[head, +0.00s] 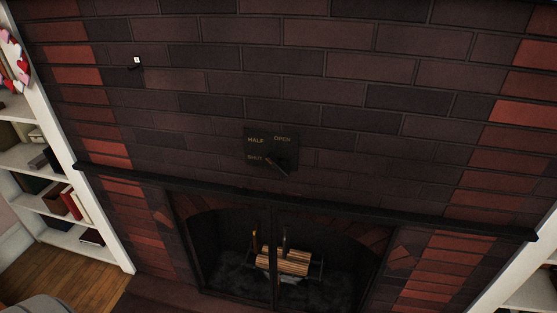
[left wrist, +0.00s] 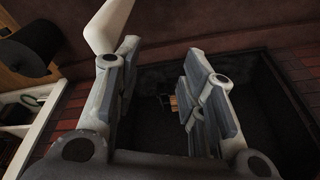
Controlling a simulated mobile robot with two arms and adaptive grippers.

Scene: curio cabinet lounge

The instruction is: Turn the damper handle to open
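The damper plate (head: 291,149) is a dark square on the brick chimney breast, lettered HALF at upper left, OPEN at upper right and SHUT at lower left. The damper handle (head: 277,165) is a small dark lever on it, slanting down to the right from beside the word SHUT. No gripper shows in the head view, and nothing touches the handle there. In the left wrist view my left gripper (left wrist: 160,62) is open, its two fingers apart with nothing between them; the dark firebox lies beyond. The handle cannot be made out there. My right gripper is not seen.
A dark mantel shelf (head: 330,210) juts out below the plate. Under it is the fireplace with a stack of logs (head: 284,261). A small hook with a white tag (head: 136,62) is at upper left. White bookshelves (head: 102,222) flank the chimney.

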